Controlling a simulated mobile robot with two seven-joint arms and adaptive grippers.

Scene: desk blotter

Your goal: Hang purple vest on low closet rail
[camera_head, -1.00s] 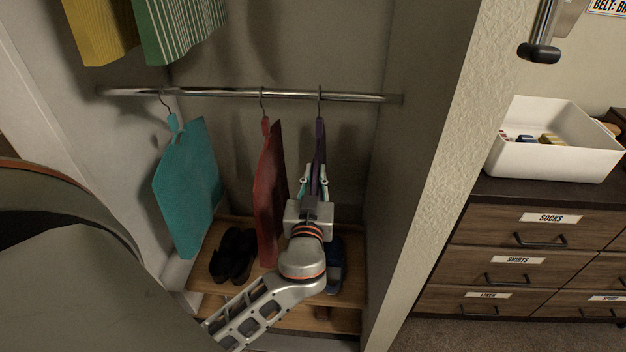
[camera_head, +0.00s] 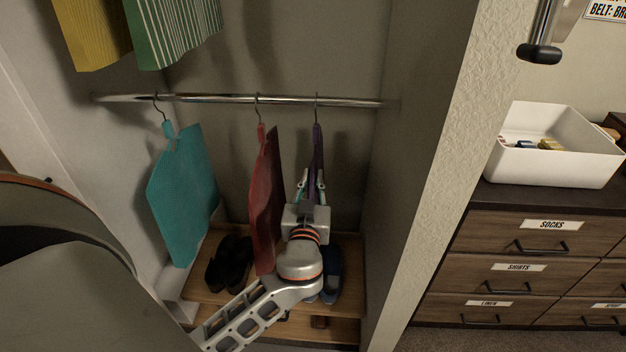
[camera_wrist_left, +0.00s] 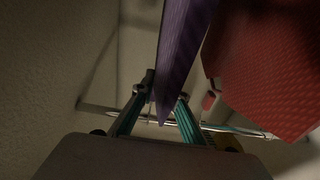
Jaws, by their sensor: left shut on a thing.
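The purple vest (camera_head: 317,150) hangs edge-on at the right part of the low closet rail (camera_head: 220,99). Its hook is at the rail, and I cannot tell whether it bears the weight. My left gripper (camera_head: 312,186) is shut on the vest below its top. In the left wrist view the vest (camera_wrist_left: 180,50) runs down between the fingers (camera_wrist_left: 160,108), and the rail (camera_wrist_left: 240,131) shows beyond. My gripper hides the lower part of the vest in the head view. My right gripper is not in view.
A red garment (camera_head: 266,200) hangs just left of the vest, and a teal garment (camera_head: 183,195) further left. Yellow (camera_head: 92,35) and green striped (camera_head: 175,30) garments hang above. Black shoes (camera_head: 229,263) and blue shoes (camera_head: 331,272) stand below. The closet's right wall (camera_head: 405,180) is close.

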